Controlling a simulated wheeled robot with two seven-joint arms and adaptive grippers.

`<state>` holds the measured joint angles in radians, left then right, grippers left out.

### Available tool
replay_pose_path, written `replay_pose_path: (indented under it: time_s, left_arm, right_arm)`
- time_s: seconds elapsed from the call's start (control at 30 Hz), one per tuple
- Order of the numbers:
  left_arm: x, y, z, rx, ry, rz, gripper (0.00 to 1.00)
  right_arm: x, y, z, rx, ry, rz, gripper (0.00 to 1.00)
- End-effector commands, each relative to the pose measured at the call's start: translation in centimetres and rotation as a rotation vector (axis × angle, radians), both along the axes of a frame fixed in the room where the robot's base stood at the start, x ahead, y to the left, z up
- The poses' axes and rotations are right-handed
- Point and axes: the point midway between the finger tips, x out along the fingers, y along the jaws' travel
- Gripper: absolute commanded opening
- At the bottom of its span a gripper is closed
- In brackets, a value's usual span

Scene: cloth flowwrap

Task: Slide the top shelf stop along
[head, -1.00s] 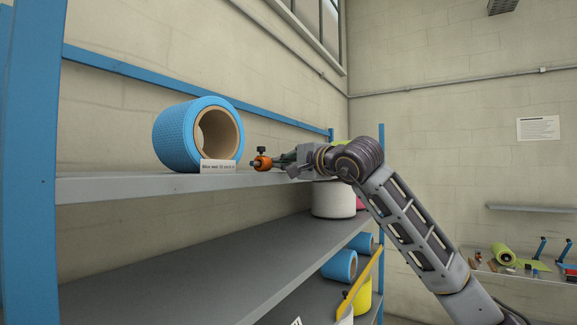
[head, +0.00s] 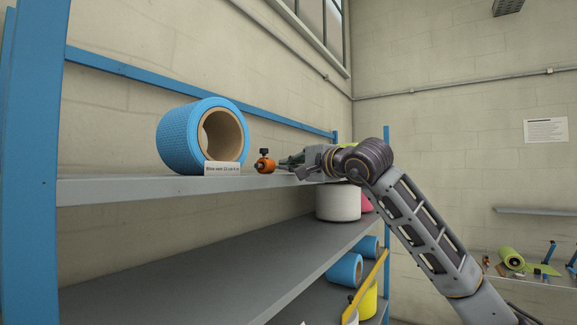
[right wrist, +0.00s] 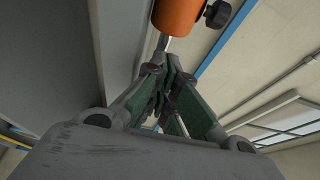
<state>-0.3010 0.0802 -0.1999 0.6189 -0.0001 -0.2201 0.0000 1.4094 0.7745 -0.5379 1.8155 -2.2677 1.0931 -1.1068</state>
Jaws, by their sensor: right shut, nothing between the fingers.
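The shelf stop is a small orange piece (head: 265,165) with a black knob on top, at the front edge of the top shelf (head: 120,188). It sits just right of a blue roll (head: 190,137) with a brown core and a white label in front. My right gripper (head: 285,164) is shut and empty, pointing left, with its tips close to the stop's right side. In the right wrist view the orange stop (right wrist: 178,14) is just beyond the shut fingers (right wrist: 165,72); I cannot tell whether they touch. My left gripper is not in view.
A blue upright (head: 35,160) stands at the left and another (head: 386,150) at the right. The lower shelf (head: 200,265) is mostly bare, with a white roll (head: 338,202) at its far end. Blue rolls (head: 345,268) lie below. The wall is behind.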

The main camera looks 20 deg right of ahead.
Motion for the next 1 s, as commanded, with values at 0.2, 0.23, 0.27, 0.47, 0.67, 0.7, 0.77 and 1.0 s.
replay_pose_path:
  time_s: [0.2, 0.23, 0.27, 0.47, 0.67, 0.7, 0.77, 1.0]
  left_arm:
    - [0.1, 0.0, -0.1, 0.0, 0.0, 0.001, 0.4]
    - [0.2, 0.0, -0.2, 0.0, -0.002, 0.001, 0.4]
    - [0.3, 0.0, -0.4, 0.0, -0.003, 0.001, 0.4]
    - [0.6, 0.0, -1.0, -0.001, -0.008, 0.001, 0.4]
    - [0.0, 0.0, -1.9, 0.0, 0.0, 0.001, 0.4]
    - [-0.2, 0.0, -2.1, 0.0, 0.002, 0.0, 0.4]
    - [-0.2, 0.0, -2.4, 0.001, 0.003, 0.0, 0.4]
    - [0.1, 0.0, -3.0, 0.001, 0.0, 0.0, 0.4]
  right_arm:
    - [0.2, -1.4, -0.1, 0.001, 0.003, -0.001, 0.0]
    - [-0.1, -1.4, -0.1, 0.0, 0.0, 0.0, 0.0]
    - [-0.4, -1.5, -0.1, 0.0, -0.001, 0.0, 0.0]
    - [-2.3, -2.1, -0.1, -0.002, -0.002, -0.001, 0.0]
    - [-4.7, -3.0, -0.2, -0.001, 0.0, -0.002, 0.0]
    - [-5.2, -3.1, -0.2, 0.0, 0.0, -0.001, 0.0]
    - [-6.0, -3.5, -0.2, 0.0, -0.001, -0.002, 0.0]
    - [-8.5, -4.3, -0.1, 0.0, 0.0, 0.0, 0.0]
